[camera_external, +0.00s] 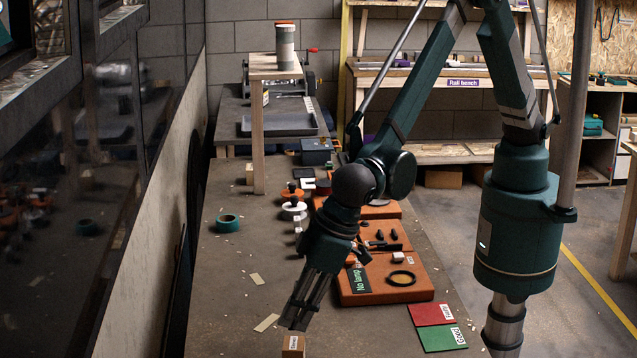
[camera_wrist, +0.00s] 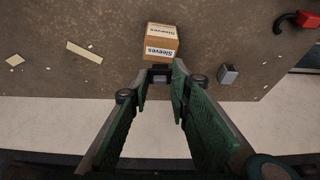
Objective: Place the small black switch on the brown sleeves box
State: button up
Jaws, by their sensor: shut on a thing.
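The brown sleeves box (camera_wrist: 161,34) is a small carton with white "Sleeves" labels, on the tabletop just beyond my fingertips in the wrist view. It shows at the bottom edge of the external view (camera_external: 291,348), partly cut off. My gripper (camera_wrist: 162,78) is shut on a small dark thing, the black switch (camera_wrist: 160,69), at its fingertips. In the external view my gripper (camera_external: 296,318) points down just above the box. The switch cannot be made out there. Whether it touches the box is unclear.
A small grey block (camera_wrist: 228,74) stands right of the box in the wrist view. Orange trays (camera_external: 375,292) and red and green cards (camera_external: 443,338) lie to the right in the external view. Flat scraps (camera_external: 266,322) and a teal tape roll (camera_external: 228,223) lie left.

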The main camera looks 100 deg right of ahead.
jog(key=shift+f, duration=0.1)
jog(key=shift+f, duration=1.85)
jog(key=shift+f, duration=0.2)
jog(key=o, duration=0.6)
jog(key=shift+o, duration=0.2)
jog(key=shift+r, duration=0.25)
jog(key=v, duration=1.2)
